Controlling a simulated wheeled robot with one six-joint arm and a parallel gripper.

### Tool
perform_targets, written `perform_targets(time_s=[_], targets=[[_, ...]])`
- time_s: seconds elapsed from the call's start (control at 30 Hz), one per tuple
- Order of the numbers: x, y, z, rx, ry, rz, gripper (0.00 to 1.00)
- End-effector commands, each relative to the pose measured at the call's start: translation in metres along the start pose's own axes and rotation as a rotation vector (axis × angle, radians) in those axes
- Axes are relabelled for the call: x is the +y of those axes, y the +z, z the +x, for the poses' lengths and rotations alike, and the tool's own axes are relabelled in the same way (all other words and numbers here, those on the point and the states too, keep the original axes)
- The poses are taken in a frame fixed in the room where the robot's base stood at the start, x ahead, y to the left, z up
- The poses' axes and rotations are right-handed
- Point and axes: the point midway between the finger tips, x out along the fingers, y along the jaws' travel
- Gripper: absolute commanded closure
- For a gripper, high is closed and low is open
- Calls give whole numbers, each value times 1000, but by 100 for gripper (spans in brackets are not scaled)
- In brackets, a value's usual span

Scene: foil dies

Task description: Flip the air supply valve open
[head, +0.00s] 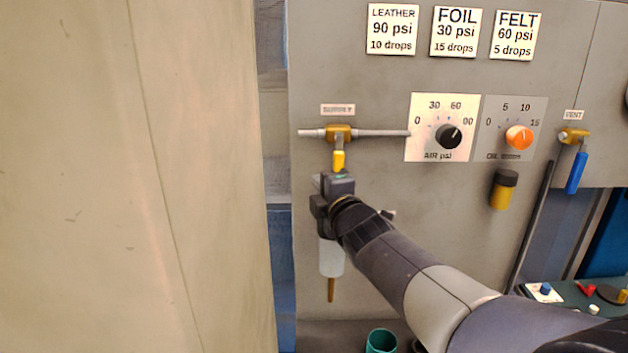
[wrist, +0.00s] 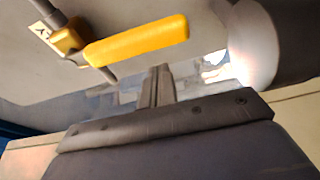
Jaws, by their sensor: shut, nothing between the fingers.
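The air supply valve (head: 339,134) is a brass body on a horizontal grey pipe under the SUPPLY label. Its yellow lever (head: 339,161) hangs down, across the pipe's line, in the head view. In the wrist view the yellow lever (wrist: 137,41) runs from the brass body (wrist: 67,37) toward the upper middle. My gripper (wrist: 158,88) is shut and empty, its fingers just below the lever in that view, with a small gap showing. In the head view my wrist covers the lever's lower end and the fingers are hidden.
The AIR psi dial (head: 449,137) and orange oil dial (head: 519,138) sit right of the valve. A vent valve with a blue lever (head: 576,172) is farther right. A clear bowl (head: 331,257) hangs below my wrist. A beige wall (head: 130,180) fills the left.

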Motion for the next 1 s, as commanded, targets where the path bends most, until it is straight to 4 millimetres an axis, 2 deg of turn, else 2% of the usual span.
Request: perform_targets(time_s=[0.1, 0.3, 1.0], targets=[[3, 11, -3, -3, -1, -1, 100], [0, 18, -6, 0, -1, 0, 100], [-2, 18, -6, 1, -20, -52, 100]])
